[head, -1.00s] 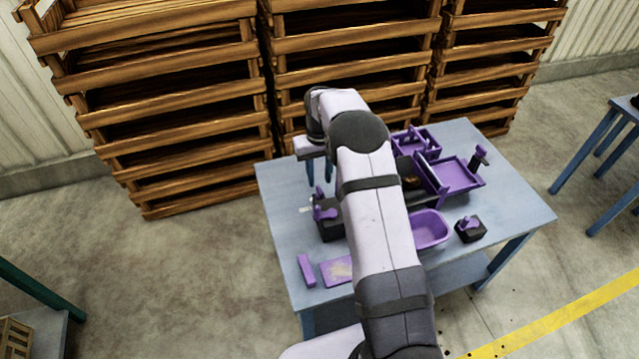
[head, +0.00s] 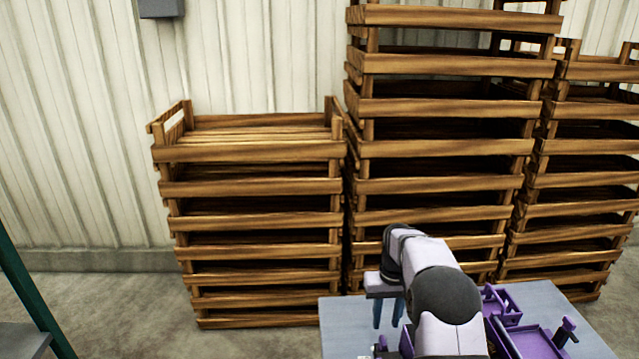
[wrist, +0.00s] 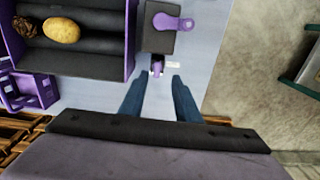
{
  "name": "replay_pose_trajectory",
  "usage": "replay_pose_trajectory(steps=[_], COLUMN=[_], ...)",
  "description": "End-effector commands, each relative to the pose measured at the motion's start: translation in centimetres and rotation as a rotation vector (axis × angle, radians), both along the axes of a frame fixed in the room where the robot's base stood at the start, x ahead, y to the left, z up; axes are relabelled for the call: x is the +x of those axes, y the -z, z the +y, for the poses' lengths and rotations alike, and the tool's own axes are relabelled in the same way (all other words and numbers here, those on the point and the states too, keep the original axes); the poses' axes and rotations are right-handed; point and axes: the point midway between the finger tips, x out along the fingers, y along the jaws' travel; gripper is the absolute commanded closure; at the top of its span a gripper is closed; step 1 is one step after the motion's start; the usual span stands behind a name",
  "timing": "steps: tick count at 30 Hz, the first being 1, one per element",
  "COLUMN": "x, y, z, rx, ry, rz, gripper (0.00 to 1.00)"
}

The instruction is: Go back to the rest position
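My gripper (head: 388,312) hangs over the back left of the blue-grey table (head: 345,335) in the head view. In the wrist view its two blue fingers (wrist: 158,82) stand apart with nothing between them, only bare tabletop behind. Past the fingertips is a black block with a purple lever (wrist: 172,22), and a small purple part (wrist: 157,68) at its near edge. To the left, a dark roller bed with purple sides (wrist: 85,55) carries a yellow potato (wrist: 61,31) and a dark brown lump (wrist: 25,28). My arm hides part of the table.
Stacks of wooden crates (head: 255,152) stand behind the table against a pale corrugated wall (head: 80,130). Purple trays (head: 530,342) sit on the table's right side. A small purple rack (wrist: 28,90) is beside the roller bed. Open floor lies left of the table.

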Motion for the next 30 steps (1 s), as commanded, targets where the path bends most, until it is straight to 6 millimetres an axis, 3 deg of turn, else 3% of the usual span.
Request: replay_pose_trajectory(steps=[1, 8, 15, 24, 30], x=[-0.7, -6.4, -15.0, -25.8, -29.6], y=[-1.5, -7.2, -11.9, -14.5, -14.5], z=[0.4, 2.3, 4.3, 5.8, 6.1], rx=[0.0, -0.001, -0.001, -0.001, -0.001], ry=[-0.002, -0.007, -0.013, -0.018, -0.019], rz=[-0.003, -0.005, -0.005, -0.005, -0.003], gripper=[0.7, 0.7, 0.7, 0.7, 0.7])
